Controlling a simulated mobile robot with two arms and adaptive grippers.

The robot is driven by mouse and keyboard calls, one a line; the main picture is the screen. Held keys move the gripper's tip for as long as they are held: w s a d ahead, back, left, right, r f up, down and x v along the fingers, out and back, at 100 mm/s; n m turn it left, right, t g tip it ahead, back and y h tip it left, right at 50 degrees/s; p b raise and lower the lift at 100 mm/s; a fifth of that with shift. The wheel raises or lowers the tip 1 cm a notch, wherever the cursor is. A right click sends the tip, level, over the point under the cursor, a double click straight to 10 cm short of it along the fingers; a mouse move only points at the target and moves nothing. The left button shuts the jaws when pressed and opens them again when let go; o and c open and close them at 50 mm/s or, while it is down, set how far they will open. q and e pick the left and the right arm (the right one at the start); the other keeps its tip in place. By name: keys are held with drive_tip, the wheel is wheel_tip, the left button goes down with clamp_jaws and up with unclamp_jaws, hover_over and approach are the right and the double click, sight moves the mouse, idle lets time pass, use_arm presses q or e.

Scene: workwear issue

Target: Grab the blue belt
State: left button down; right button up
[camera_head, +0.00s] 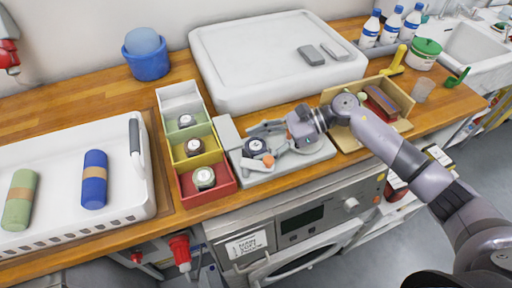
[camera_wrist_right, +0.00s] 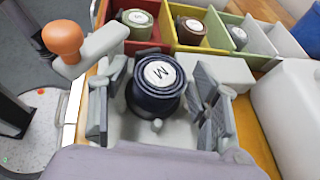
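The blue belt (camera_head: 255,147) is a dark blue roll with a white round label on top. It stands upright on a grey stand (camera_head: 310,156) on the wooden counter. In the right wrist view the blue belt (camera_wrist_right: 157,90) shows the letter M. My right gripper (camera_head: 275,139) is open around it, and in the wrist view the gripper (camera_wrist_right: 160,112) has one finger on each side of the roll. A narrow gap shows at the left finger; contact at the right finger is unclear. My left gripper is not in view.
A lever with an orange knob (camera_wrist_right: 63,38) stands beside the belt. A coloured compartment box (camera_head: 228,188) with several rolls is left of the stand. A white tray (camera_head: 140,205) with blue and green bundles lies further left. A wooden box (camera_head: 343,136) is to the right.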

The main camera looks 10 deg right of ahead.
drive_tip(key=c, duration=0.8)
drive_tip(key=shift+r, duration=0.15)
